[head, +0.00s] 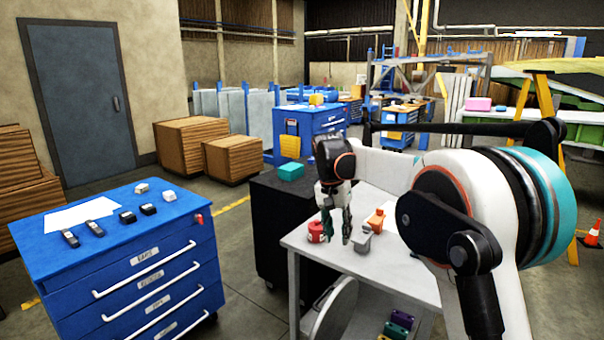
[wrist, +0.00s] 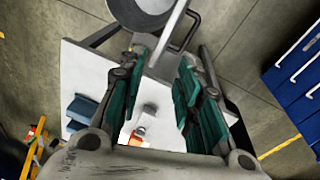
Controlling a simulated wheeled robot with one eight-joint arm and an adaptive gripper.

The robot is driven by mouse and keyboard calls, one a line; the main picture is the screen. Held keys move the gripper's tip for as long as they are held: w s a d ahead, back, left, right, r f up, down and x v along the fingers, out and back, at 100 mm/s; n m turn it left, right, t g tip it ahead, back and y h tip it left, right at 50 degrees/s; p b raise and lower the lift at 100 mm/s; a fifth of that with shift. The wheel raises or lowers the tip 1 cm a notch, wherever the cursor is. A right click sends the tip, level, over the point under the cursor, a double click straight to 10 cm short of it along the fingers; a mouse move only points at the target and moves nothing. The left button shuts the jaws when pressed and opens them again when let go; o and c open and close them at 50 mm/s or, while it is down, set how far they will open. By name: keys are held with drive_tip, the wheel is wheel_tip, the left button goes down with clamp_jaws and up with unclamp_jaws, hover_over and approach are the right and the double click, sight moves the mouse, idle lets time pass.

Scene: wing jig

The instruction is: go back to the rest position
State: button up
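My gripper (head: 338,233) hangs with its fingers down above the white table (head: 300,247) in the head view. In the wrist view my gripper (wrist: 161,100) has its two green-padded fingers well apart, with nothing held between them. A red item (head: 316,232) is on the table left of the fingers. A grey item (head: 363,243) and an orange item (head: 376,220) are to their right. The wrist view shows the white tabletop (wrist: 82,75) beyond the fingers, with a small grey item (wrist: 150,108) and an orange-and-white item (wrist: 138,133).
A blue drawer cabinet (head: 130,262) stands at the left with several small dark and grey items on top. A black cabinet (head: 275,215) bearing a teal box (head: 291,171) stands behind the table. Purple and green blocks (head: 398,325) sit lower down. Open floor (head: 245,290) lies between cabinet and table.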

drive_tip(key=s+d+r+n+t+y, duration=0.15)
drive_tip(key=s+d+r, duration=0.25)
drive_tip(key=s, duration=0.6)
drive_tip(key=s+d+r+n+t, duration=0.1)
drive_tip(key=s+d+r+t, duration=0.2)
drive_tip(key=s, duration=0.7)
drive_tip(key=s+d+f+n+t, duration=0.1)
drive_tip(key=s+f, duration=0.2)
drive_tip(key=s, duration=0.6)
drive_tip(key=s+d+f+n+t, duration=0.1)
drive_tip(key=s+f, duration=0.3)
drive_tip(key=s, duration=0.6)
drive_tip(key=shift+d, duration=0.55)
